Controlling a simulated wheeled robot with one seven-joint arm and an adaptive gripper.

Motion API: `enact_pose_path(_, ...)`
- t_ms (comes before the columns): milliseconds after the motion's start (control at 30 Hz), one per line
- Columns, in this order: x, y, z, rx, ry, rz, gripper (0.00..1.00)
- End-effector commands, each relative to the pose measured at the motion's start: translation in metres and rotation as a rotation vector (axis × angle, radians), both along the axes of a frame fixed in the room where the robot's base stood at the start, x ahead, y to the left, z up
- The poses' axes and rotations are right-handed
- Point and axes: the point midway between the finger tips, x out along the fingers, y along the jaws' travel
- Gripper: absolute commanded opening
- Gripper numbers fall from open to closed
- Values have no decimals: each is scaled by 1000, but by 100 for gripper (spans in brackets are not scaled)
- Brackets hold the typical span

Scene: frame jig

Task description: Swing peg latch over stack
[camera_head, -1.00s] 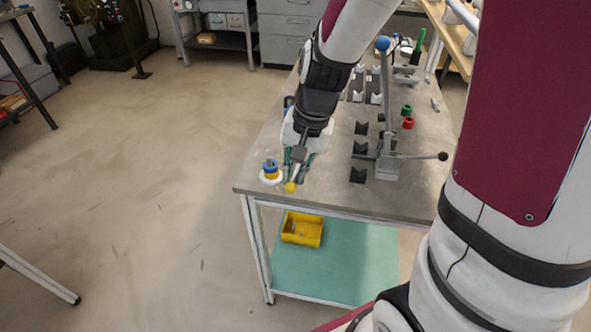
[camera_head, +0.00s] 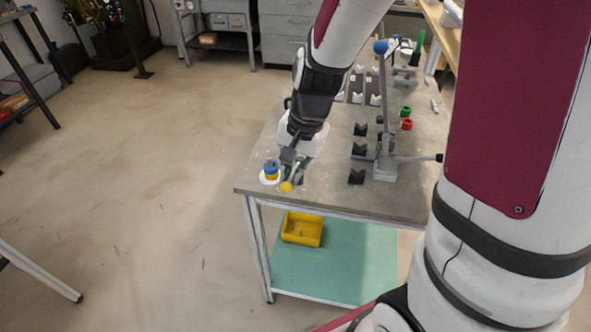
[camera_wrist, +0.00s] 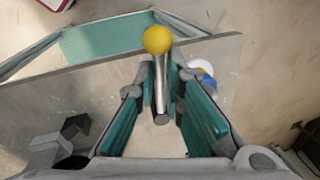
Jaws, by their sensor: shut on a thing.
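The peg latch shows as a metal rod with a yellow ball knob (camera_head: 286,187), near the table's front left corner. In the wrist view its rod (camera_wrist: 161,98) runs between my teal fingers and the yellow knob (camera_wrist: 157,40) sticks out past their tips. My gripper (camera_head: 295,170) is shut on this rod. The latch's pivot is not clear.
Black V-blocks (camera_head: 357,177) and an upright lever with a blue ball (camera_head: 381,47) stand to the right on the grey table (camera_head: 330,197). Green and red rings (camera_head: 406,124) lie further right. A yellow bin (camera_head: 302,229) sits on the lower shelf.

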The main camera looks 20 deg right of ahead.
Motion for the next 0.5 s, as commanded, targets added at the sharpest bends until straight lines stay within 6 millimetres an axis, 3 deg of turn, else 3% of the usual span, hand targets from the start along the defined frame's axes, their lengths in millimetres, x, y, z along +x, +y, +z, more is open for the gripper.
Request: enact_pose_path(500, 19, 24, 3, 1, 5, -432, 0)
